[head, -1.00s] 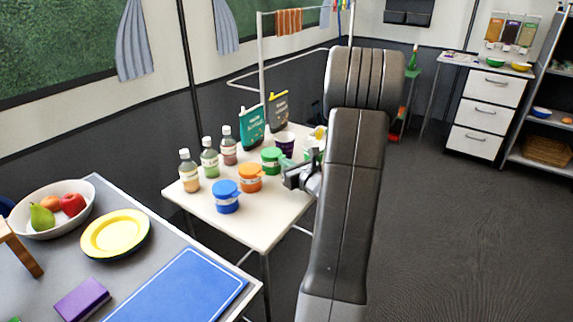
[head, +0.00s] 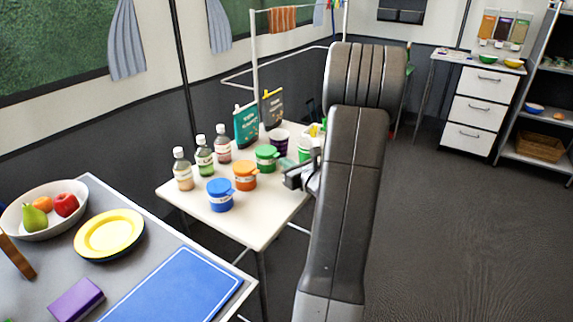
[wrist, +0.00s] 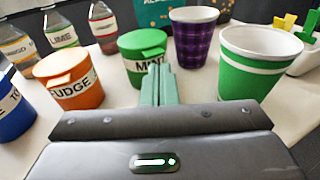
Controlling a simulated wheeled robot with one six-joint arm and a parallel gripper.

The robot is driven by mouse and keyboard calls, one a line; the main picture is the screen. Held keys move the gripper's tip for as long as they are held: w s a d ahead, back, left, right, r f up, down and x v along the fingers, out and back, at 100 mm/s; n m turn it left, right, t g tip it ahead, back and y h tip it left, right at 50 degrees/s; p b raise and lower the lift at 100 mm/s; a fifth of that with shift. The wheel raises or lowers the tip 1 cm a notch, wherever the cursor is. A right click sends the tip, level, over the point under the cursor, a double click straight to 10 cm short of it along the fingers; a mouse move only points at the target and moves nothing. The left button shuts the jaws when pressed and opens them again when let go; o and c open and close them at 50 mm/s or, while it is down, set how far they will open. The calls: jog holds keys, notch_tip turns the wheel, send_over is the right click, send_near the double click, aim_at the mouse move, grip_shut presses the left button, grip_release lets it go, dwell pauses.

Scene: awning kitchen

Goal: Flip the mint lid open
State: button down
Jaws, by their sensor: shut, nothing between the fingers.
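The mint jar (head: 267,158) stands upright on the white table, with a green lid. In the wrist view, the mint lid (wrist: 142,39) lies down on the jar, its front tab pointing toward me. My gripper (wrist: 158,80) is shut and empty, its green fingertips in front of the jar and covering part of the "MINT" label. I cannot tell whether the fingertips touch the jar. In the head view my gripper (head: 297,176) is just right of and nearer than the mint jar, and my arm hides part of it.
The orange fudge jar (wrist: 70,80) and blue jar (head: 220,195) stand left of the mint jar. A purple cup (wrist: 193,37) and green-white cup (wrist: 255,62) stand to its right. Several bottles (head: 204,157) and two pouches (head: 246,125) are behind. The table's front is clear.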

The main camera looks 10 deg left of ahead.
dwell(0.4)
jog(key=shift+w+a+f, duration=0.1)
jog(key=shift+w+a, duration=0.1)
jog(key=shift+a, duration=0.25)
jog(key=shift+w+a, duration=0.2)
jog(key=shift+a, duration=0.25)
jog(key=shift+r+p, duration=0.75)
jog(key=shift+r, duration=0.8)
